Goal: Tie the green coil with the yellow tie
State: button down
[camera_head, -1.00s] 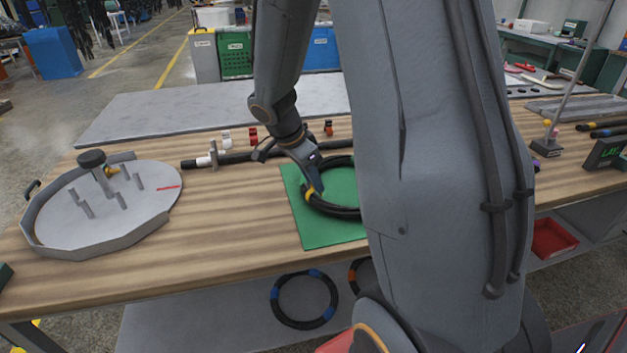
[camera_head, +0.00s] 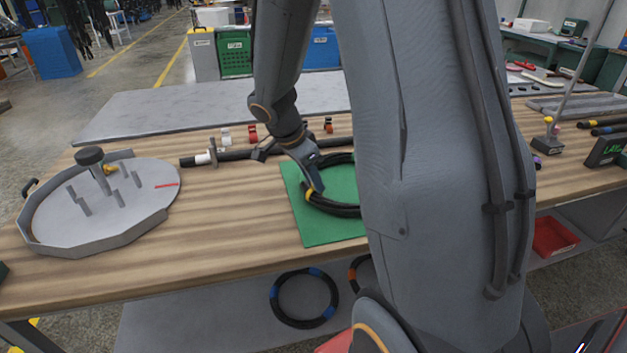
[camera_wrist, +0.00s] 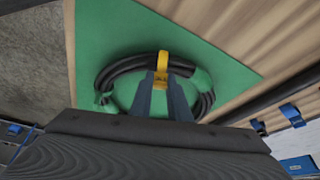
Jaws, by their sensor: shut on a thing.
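A black hose coil (camera_head: 335,209) lies on the green mat (camera_head: 314,234); it also shows in the wrist view (camera_wrist: 125,68), where green bands show on its left and right sides. A yellow tie (camera_wrist: 162,62) is at the coil's far side in the wrist view, between my fingertips. My gripper (camera_head: 317,191) is shut on the yellow tie, right at the coil's rim. In the wrist view my gripper's fingers (camera_wrist: 161,82) point at the tie and hide part of the coil. My arm hides the coil's right side in the head view.
A round grey tray with upright pegs (camera_head: 140,205) stands at the left of the bench. A dark bar (camera_head: 240,155) lies behind the mat. Coils with blue bands (camera_head: 303,298) and orange bands lie on the lower shelf. Bare wood is clear between tray and mat.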

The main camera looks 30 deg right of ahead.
jog(key=shift+s+a+f+b, duration=0.15)
jog(key=shift+s+f+b, duration=0.4)
jog(key=shift+f+b, duration=0.35)
dwell(0.8)
jog(key=c, duration=1.9)
grip_release()
jog(key=o, duration=0.3)
jog(key=shift+w+f, duration=0.2)
jog(key=shift+w+a+r, duration=0.15)
jog(key=shift+w+r, duration=0.1)
jog(key=shift+r, duration=0.2)
jog(key=shift+w+a+r, duration=0.3)
jog(key=shift+w+r, duration=0.4)
jog(key=shift+w, duration=0.1)
jog(key=shift+t, duration=0.3)
jog(key=v, duration=0.5)
jog(key=d+b+v, duration=0.1)
jog(key=v, duration=0.1)
jog(key=shift+s+a+r, duration=0.15)
jog(key=shift+s+r, duration=0.15)
jog(key=shift+r, duration=0.05)
